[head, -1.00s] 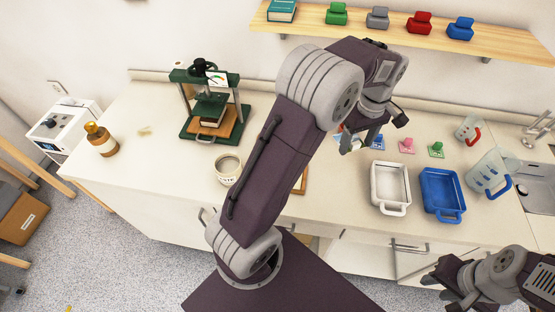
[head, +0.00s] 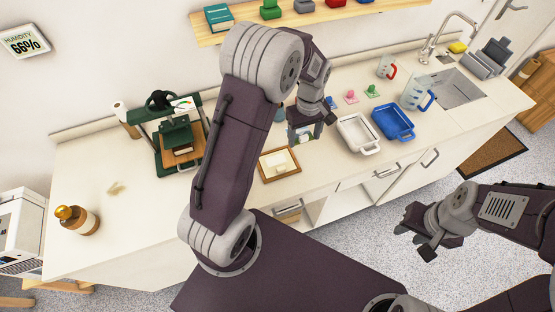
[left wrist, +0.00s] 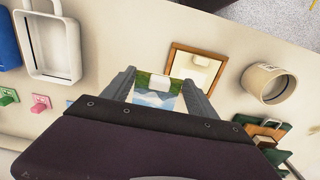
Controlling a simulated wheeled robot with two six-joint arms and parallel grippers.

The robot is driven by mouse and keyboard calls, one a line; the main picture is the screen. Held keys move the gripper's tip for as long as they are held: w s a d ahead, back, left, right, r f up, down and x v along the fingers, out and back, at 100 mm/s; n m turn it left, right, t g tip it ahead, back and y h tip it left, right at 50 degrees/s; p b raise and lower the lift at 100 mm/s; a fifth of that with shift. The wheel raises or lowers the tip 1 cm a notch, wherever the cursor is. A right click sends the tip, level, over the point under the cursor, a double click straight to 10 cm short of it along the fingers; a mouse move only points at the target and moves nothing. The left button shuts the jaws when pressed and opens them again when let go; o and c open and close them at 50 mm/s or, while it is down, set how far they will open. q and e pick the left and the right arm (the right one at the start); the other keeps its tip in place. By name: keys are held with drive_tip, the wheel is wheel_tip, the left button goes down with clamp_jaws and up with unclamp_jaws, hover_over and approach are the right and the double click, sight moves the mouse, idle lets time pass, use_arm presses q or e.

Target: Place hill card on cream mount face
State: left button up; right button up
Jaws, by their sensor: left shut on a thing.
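The hill card (left wrist: 152,98) shows blue, white and green bands between my left gripper's fingers in the left wrist view. My left gripper (head: 304,133) is shut on it, above the counter at the frame's upper right in the head view. The cream mount face (left wrist: 184,66) lies in a wooden frame (head: 264,173) on the counter, apart from the card. My right gripper (head: 424,226) is empty, with fingers apart, over the floor at the right.
A white tray (head: 372,149) and a blue tray (head: 411,136) stand right of my left gripper. Pink (head: 351,96) and green (head: 373,90) stamp-like pieces sit behind them. A green press (head: 157,151) stands left. A pale jar (left wrist: 288,85) is near the frame.

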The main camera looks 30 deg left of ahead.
use_arm(q)
hover_over(279, 162)
drive_tip(key=s+d, duration=0.1)
drive_tip(key=s, duration=0.1)
wheel_tip(279, 162, down, 5)
drive_tip(key=shift+w, duration=0.1)
drive_tip(key=shift+f, duration=2.05)
drive_tip(key=shift+f, duration=0.1)
drive_tip(key=o, duration=1.3)
wheel_tip(279, 162, up, 12)
drive_tip(key=s+d+m, duration=0.1)
drive_tip(key=s+m, duration=0.1)
drive_tip(key=m, duration=0.1)
drive_tip(key=s+d+m, duration=0.2)
drive_tip(key=s+m, duration=0.1)
drive_tip(key=s+d+m+t, duration=0.1)
drive_tip(key=s+d+m, duration=0.1)
drive_tip(key=s+m, duration=0.1)
drive_tip(key=shift+s+f+m+p, duration=0.15)
drive_tip(key=shift+s+m+p, duration=0.05)
drive_tip(key=shift+m+p, duration=0.2)
